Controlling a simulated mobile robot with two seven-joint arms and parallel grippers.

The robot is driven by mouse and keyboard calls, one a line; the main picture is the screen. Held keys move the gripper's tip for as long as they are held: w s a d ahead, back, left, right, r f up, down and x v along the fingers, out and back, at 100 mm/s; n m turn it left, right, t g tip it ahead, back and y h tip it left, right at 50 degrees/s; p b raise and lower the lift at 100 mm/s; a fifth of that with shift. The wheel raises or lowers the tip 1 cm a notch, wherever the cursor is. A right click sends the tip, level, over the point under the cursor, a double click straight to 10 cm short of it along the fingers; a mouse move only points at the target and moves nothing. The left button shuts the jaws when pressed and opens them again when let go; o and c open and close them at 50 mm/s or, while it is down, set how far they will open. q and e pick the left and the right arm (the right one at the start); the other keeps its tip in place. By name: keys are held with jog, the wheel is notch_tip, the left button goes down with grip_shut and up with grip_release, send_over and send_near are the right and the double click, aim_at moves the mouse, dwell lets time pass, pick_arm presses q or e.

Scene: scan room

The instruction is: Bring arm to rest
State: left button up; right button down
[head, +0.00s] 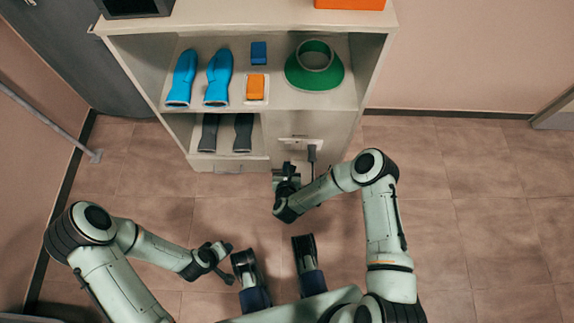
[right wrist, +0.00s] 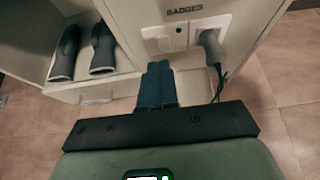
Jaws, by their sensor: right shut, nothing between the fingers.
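My right gripper (head: 286,172) is in front of the lower right part of a pale shelf cabinet (head: 345,95). In the right wrist view its two dark fingers (right wrist: 157,84) are together with nothing between them. They point at the cabinet front below a white wall plate (right wrist: 165,38); whether they touch it I cannot tell. My left gripper (head: 222,262) is low at the left, over the floor and away from the cabinet. Its fingers are too small and dark to tell their opening.
A grey plug with a cable (right wrist: 211,47) sits in a socket right of the plate, close to my right gripper. The shelves hold blue boot-shaped items (head: 219,78), dark ones (head: 243,132), an orange block (head: 256,86) and a green collar (head: 314,72). Floor at right is clear.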

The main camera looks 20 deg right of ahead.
dwell(0.4)
jog(key=s+d+f+n+g+y, duration=0.1)
jog(key=s+d+n+g+y, duration=0.15)
jog(key=s+n, duration=0.7)
jog(key=s+d+f+n+g+y, duration=0.1)
jog(key=s+n+g, duration=0.4)
jog(key=n, duration=0.8)
jog(key=s+d+f+n+g+y, duration=0.1)
jog(key=s+d+n+g+y, duration=0.1)
jog(key=s+n, duration=0.75)
pick_arm(q)
jog(key=s+d+r+g+p, duration=0.1)
jog(key=s+r+p, duration=0.3)
jog(key=r+p, duration=0.5)
jog(key=s+d+r+g+h+p, duration=0.1)
jog(key=s+d+r+g+p, duration=0.1)
jog(key=r+p, duration=0.8)
jog(key=shift+s+d+r+m+g, duration=0.35)
jog(key=shift+s+d, duration=0.25)
jog(key=shift+s, duration=0.45)
pick_arm(e)
jog(key=s+a+r+n+g, duration=0.1)
jog(key=s+a+r, duration=0.1)
jog(key=r, duration=0.8)
jog(key=s+a+r+n+g+y, duration=0.1)
jog(key=s+a+r+n+g, duration=0.1)
jog(key=s+r, duration=0.3)
notch_tip(320, 180, up, 5)
jog(key=shift+a+f, duration=0.15)
jog(key=shift+a, duration=0.15)
